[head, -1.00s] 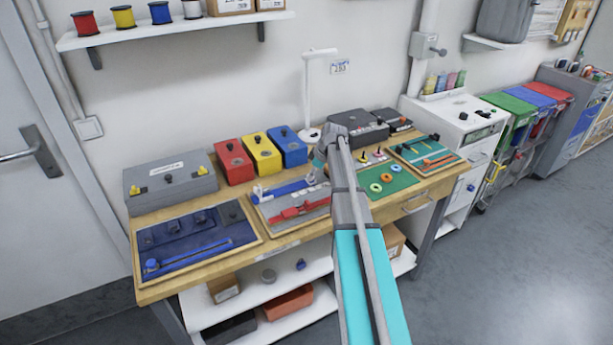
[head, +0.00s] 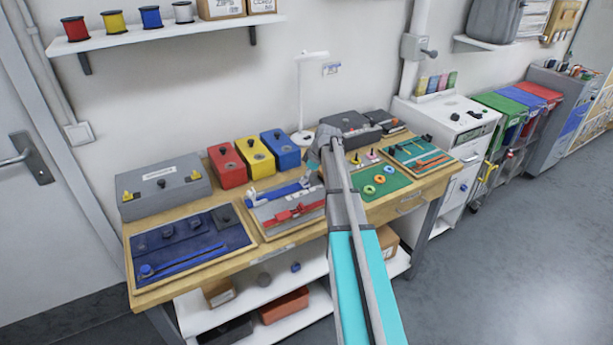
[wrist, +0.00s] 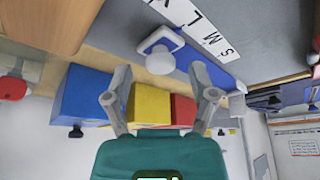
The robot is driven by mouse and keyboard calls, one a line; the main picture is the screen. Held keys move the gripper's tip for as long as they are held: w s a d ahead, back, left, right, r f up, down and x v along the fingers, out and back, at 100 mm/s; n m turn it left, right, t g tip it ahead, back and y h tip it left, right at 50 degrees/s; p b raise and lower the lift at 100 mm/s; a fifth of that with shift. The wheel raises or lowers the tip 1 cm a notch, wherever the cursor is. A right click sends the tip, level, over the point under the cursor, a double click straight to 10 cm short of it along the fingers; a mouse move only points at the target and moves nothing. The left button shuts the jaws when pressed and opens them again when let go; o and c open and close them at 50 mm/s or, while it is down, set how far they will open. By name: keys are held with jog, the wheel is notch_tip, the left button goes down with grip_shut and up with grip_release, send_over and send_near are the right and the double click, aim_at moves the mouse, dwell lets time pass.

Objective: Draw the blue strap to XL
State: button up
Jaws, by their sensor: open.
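The blue strap (head: 284,192) lies along the back of a grey sizing board (head: 262,229) on the workbench, with a red strap (head: 298,213) in front of it. In the wrist view the blue strap (wrist: 216,72) shows beside a white scale (wrist: 202,30) lettered S, M, L; the scale runs out of the frame past L. A pale round knob (wrist: 160,61) on a blue-and-white base stands roughly beside L. My gripper (wrist: 160,95) is open, its fingertips apart with the knob ahead between them, not gripped. In the head view my gripper (head: 312,167) is over the strap's right end.
Red (head: 227,166), yellow (head: 256,156) and blue (head: 281,149) boxes stand behind the board. A white lamp (head: 301,100) rises nearby. A dark blue board (head: 215,252) lies left, a green board (head: 392,196) right.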

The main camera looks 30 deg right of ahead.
jog(key=s+d+r+n+g+y+p, duration=0.1)
jog(key=d+r+n+p, duration=0.3)
jog(key=r+p, duration=0.8)
jog(key=shift+s+d+r, duration=0.25)
jog(key=shift+s+d, duration=0.1)
jog(key=shift+d, duration=0.2)
jog(key=shift+f, duration=0.15)
jog(key=b+x, duration=0.6)
jog(key=x, duration=0.1)
jog(key=b+x, duration=0.6)
jog(key=shift+s+a+f+b, duration=0.15)
jog(key=shift+a+f+b, duration=0.1)
jog(key=shift+f+b, duration=0.1)
grip_shut()
dwell(0.5)
